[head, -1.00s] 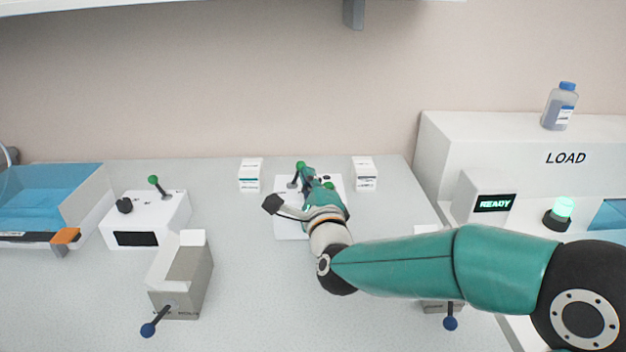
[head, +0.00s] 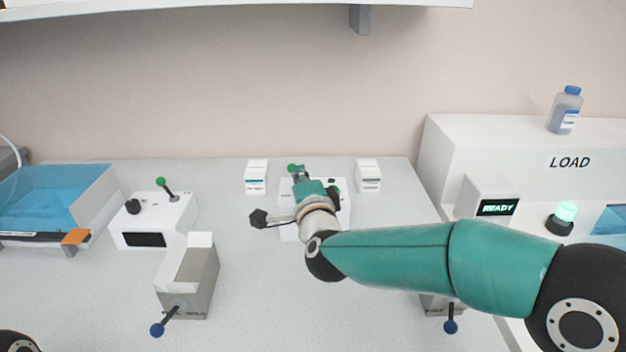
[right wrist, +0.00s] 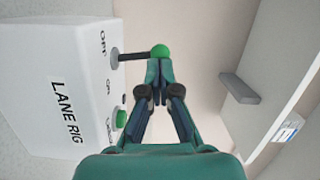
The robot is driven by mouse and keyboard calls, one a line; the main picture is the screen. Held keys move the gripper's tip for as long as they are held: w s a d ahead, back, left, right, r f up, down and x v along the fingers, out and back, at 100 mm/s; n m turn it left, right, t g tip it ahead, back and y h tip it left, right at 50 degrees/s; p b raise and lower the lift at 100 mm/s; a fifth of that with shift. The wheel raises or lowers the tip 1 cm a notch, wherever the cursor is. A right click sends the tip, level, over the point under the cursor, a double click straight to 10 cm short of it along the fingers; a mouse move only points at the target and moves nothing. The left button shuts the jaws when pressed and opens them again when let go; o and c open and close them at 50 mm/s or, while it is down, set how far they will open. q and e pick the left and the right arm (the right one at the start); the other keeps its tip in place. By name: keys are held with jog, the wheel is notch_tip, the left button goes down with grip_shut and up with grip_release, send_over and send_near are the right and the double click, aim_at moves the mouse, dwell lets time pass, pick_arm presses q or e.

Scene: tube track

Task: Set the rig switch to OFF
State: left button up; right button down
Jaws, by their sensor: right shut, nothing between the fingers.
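The white lane rig box (right wrist: 60,90) fills the left of the right wrist view, and in the head view its panel (head: 342,208) is partly hidden under my right arm. Its switch is a dark lever with a green ball (right wrist: 160,51), standing out beside the OFF label. The ball also shows in the head view (head: 292,168). My right gripper (right wrist: 159,66) is shut and empty, its fingertips right at the ball, seemingly touching it. In the head view the right gripper (head: 298,175) is over the rig's far left part. My left gripper is out of view.
A green button (right wrist: 120,118) is on the rig's panel. Small white boxes (head: 256,177) (head: 368,175) flank the rig. Another white device (head: 150,222) with a green-tipped lever stands left. The LOAD station (head: 520,145) is at right. A shelf (head: 230,12) hangs above.

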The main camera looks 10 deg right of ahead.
dwell(0.3)
jog(key=shift+s+d+b, duration=0.2)
jog(key=shift+s+b, duration=0.05)
jog(key=shift+b, duration=0.1)
jog(key=s+d+r+b, duration=0.1)
jog(key=s+d, duration=0.1)
jog(key=s, duration=1)
jog(key=shift+s+d, duration=0.15)
jog(key=shift+d, duration=0.05)
